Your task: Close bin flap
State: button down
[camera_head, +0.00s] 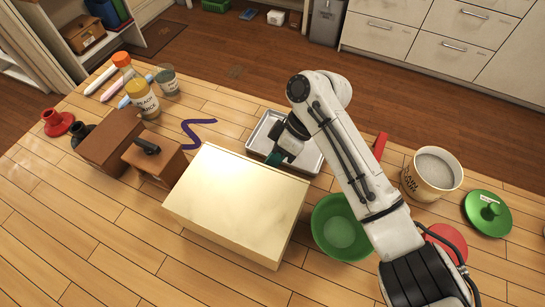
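A pale gold box (235,205) stands in the middle of the wooden table, and it looks like the bin. Its broad, shiny upper panel faces me, with a thin rim along the far edge. I cannot tell which part is the flap or how far it is open. My gripper (277,158) is low behind the box's far right side, over a metal tray (312,157). A small teal part shows at the gripper's tip. The fingers are mostly hidden by my wrist, so I cannot tell whether they are open or whether they touch the box.
A green bowl (341,232) sits right of the box, beside my forearm. A labelled pot (432,172) and green lid (488,212) are farther right. Brown boxes (110,140) and jars (143,97) stand left. Bare table lies at the front left.

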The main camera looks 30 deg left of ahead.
jog(key=b+v, duration=0.2)
jog(key=v, duration=0.8)
jog(key=shift+w+r, duration=0.2)
jog(key=shift+r, duration=0.1)
